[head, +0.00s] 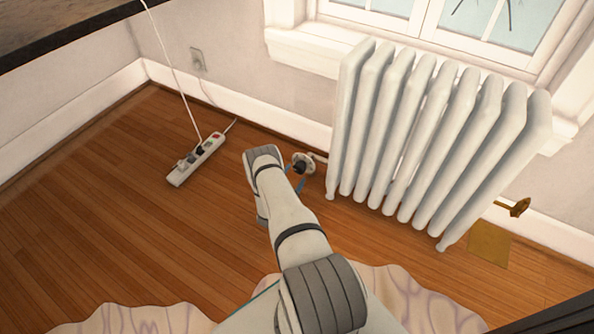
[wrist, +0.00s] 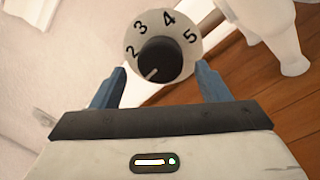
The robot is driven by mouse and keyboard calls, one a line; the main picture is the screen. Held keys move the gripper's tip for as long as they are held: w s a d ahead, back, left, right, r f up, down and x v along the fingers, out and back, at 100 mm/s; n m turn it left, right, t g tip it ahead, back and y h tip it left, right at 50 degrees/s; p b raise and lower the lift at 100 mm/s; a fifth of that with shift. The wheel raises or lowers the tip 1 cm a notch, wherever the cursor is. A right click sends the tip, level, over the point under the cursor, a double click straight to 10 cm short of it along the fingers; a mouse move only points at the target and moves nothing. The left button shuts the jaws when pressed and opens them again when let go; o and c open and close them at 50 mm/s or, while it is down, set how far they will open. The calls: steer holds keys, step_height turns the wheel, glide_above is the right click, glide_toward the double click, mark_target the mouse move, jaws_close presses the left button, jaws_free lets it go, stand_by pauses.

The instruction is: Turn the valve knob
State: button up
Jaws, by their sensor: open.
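The valve knob (wrist: 160,60) is a dark round knob on a pale dial (wrist: 193,51) with the numbers 2, 3, 4 and 5 showing. Its white pointer line points to the lower left. In the head view the valve knob (head: 298,169) stands low at the left end of the white radiator (head: 420,135), just right of my arm's end. In the wrist view my gripper (wrist: 160,75) is open, its two blue fingers apart to the left and right of the knob's lower part. The knob does not look gripped.
A white power strip (head: 197,159) with a cord lies on the wooden floor (head: 130,215) left of my arm. A brass pipe fitting (head: 514,207) is at the radiator's right end. A pale wavy-edged rug (head: 400,295) lies in front. A dark counter edge (head: 60,30) is at upper left.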

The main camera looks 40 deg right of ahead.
steer(key=shift+p+v, duration=0.5)
steer(key=shift+v, duration=1.9)
